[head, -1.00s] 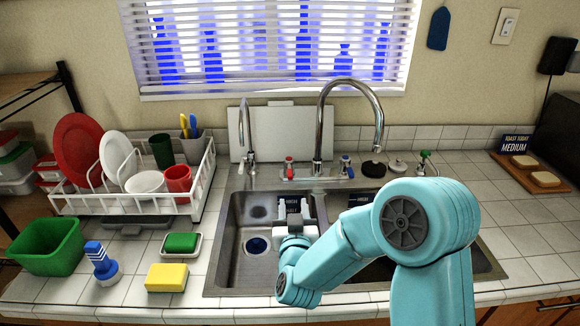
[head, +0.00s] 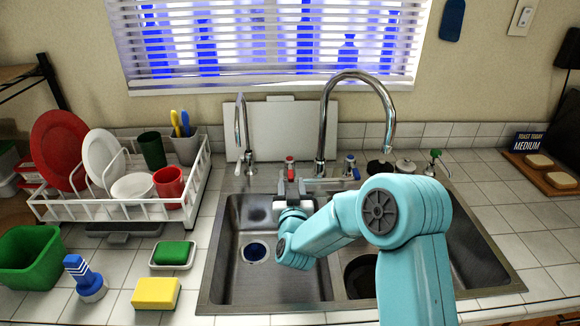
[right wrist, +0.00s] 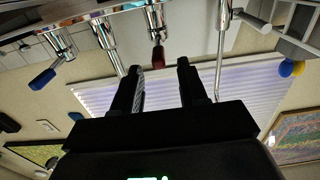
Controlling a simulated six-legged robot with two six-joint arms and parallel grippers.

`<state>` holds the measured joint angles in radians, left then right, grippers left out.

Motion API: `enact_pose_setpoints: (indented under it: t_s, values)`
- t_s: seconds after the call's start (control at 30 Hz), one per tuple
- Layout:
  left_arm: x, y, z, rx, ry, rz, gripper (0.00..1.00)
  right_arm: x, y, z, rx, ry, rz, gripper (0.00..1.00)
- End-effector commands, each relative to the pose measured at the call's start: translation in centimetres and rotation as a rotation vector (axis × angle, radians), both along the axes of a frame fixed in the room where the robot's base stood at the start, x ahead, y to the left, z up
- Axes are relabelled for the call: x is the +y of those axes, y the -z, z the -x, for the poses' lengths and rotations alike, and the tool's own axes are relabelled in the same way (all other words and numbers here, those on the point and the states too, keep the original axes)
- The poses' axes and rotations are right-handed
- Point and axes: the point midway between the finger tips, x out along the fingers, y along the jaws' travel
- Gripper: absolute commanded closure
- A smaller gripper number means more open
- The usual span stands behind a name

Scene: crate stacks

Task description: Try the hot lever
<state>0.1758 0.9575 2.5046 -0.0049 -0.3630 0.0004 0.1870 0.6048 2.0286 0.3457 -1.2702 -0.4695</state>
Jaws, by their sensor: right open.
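The hot lever, a red-handled tap on a chrome base (head: 290,163), stands at the back rim of the sink, left of the tall faucet. In the right wrist view, which is upside down, the red handle (right wrist: 158,57) shows between and beyond the two fingers. My right gripper (head: 291,182) is just in front of the lever, over the back of the left basin. Its two dark fingers are apart and empty in the right wrist view (right wrist: 158,72). I see no clear contact with the handle. My left gripper is not in view.
The tall chrome faucet (head: 323,130) and the blue-handled tap (head: 351,165) stand to the right of the red lever. A thin chrome spout (head: 241,125) stands to its left. A white dish rack (head: 195,190) fills the left counter. The sink (head: 225,285) lies below my right arm.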

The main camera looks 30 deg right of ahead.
Motion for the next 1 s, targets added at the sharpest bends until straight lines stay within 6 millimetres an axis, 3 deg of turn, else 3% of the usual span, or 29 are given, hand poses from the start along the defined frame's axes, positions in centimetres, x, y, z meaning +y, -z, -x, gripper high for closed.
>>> enact_pose_setpoints:
  t_s: [0.1,0.3,0.73,0.77,0.8,0.9,1.0]
  values:
    - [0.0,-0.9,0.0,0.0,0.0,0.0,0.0,-1.5,-0.2,-2.4,0.0,0.002,0.001,0.57]
    - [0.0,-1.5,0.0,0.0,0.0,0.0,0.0,-3.3,-0.1,-5.3,0.0,0.001,0.001,0.57]
    - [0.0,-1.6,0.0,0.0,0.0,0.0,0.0,-4.0,0.0,-6.6,0.001,0.0,0.001,0.57]
    - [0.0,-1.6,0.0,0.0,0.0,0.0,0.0,-4.0,0.0,-6.6,0.001,0.0,0.001,0.61]
    - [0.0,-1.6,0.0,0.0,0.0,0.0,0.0,-4.0,0.0,-6.5,0.001,0.0,0.001,0.74]
    - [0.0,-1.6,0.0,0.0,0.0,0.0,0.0,-4.0,0.0,-6.5,0.0,0.0,0.0,1.0]
    - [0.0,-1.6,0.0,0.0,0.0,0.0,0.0,-4.0,0.0,-6.5,0.0,0.0,0.0,1.0]
